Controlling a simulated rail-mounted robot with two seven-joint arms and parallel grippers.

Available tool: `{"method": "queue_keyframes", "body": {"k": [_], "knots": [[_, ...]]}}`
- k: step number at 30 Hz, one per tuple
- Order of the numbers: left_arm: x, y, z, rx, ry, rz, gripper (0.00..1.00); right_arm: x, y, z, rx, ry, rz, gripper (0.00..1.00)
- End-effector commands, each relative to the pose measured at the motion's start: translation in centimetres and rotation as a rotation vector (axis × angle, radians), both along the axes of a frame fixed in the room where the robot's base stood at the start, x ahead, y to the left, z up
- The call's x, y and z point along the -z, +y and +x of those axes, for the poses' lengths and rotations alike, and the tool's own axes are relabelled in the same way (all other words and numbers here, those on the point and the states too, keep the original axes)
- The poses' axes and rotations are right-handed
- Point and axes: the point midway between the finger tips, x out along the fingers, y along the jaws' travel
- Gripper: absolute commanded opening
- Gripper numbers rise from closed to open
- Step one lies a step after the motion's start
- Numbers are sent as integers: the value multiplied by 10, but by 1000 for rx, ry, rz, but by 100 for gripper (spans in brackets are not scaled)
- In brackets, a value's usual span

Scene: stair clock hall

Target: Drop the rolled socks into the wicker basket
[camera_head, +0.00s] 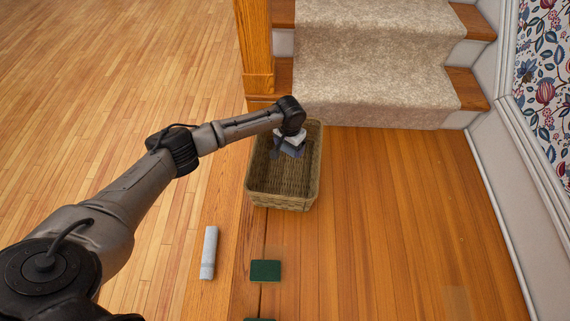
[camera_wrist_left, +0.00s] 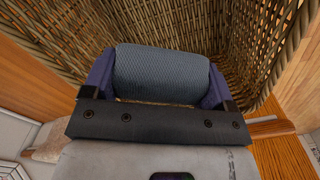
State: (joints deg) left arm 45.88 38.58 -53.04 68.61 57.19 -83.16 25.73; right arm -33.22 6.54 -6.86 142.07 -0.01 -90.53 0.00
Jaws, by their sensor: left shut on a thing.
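The rolled socks (camera_wrist_left: 162,73) are a blue-grey knitted roll. In the left wrist view they sit between the two fingers of my left gripper (camera_wrist_left: 158,80), which is shut on them. The wicker basket (camera_head: 283,201) is brown, rectangular and open-topped, on the wooden floor below the stairs. In the head view my left gripper (camera_head: 286,149) is over the far part of the basket, pointing down, and mostly hides the socks. The wicker walls (camera_wrist_left: 240,40) surround the socks in the wrist view. I cannot tell how far above the basket's bottom they are. My right gripper is not in view.
A light grey roll (camera_head: 209,252) lies on the floor left of the basket's front. A dark green flat block (camera_head: 265,270) lies in front of the basket, with another green edge below it. A wooden newel post (camera_head: 255,50) and carpeted stairs (camera_head: 370,60) stand behind. Floor at right is clear.

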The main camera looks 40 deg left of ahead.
Motion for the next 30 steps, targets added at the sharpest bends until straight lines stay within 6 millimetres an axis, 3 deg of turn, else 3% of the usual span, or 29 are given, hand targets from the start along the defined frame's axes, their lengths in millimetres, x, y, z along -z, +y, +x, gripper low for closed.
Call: {"method": "queue_keyframes", "body": {"k": [2,3,9,19,30], "knots": [[-1,0,0,0,0,0,57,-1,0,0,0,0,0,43],[-1,0,0,0,0,0,82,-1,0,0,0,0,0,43],[-1,0,0,0,0,0,100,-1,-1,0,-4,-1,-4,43],[-10,0,0,0,-1,-1,100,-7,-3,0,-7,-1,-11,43],[-80,0,0,1,-2,0,100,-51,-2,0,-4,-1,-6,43]]}}
